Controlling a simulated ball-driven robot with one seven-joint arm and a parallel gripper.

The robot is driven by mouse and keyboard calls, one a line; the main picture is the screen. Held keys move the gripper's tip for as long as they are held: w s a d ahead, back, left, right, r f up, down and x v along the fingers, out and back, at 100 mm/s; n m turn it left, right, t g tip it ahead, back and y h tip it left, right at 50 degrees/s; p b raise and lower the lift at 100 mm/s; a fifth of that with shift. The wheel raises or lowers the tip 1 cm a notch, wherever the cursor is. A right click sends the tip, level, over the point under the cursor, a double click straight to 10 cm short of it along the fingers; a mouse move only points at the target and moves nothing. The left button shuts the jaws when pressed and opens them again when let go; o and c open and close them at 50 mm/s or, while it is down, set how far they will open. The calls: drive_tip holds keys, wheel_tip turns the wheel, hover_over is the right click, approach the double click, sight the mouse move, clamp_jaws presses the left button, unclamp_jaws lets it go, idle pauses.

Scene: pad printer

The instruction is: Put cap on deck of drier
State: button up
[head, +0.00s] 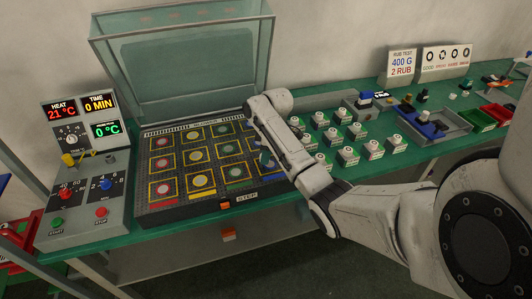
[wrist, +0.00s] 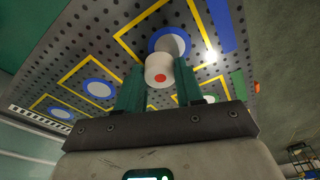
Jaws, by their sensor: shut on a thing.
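The drier deck (head: 172,207) is a dark perforated plate with rows of yellow squares and coloured rings, under a raised clear lid (head: 185,62). My gripper (head: 268,160) is over the right part of the deck. In the wrist view, its green fingers (wrist: 160,88) are shut on a white cap (wrist: 158,70) with a red dot. The cap lines up with a blue ring (wrist: 154,43) inside a yellow square; I cannot tell whether it touches the deck. My arm and fingers mostly hide the cap in the head view.
Several white-topped pieces (head: 348,156) on green-and-white bases stand to the right. A grey tray (head: 430,127), a red bin (head: 497,112) and signs (head: 446,58) are farther right.

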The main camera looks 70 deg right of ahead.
drive_tip(key=shift+f, duration=0.15)
drive_tip(key=o, duration=1)
wheel_tip(320, 180, up, 12)
drive_tip(key=s+p, duration=0.1)
drive_tip(key=p, duration=0.1)
drive_tip(key=shift+s+d+p, duration=0.25)
drive_tip(key=shift+s+p, duration=0.1)
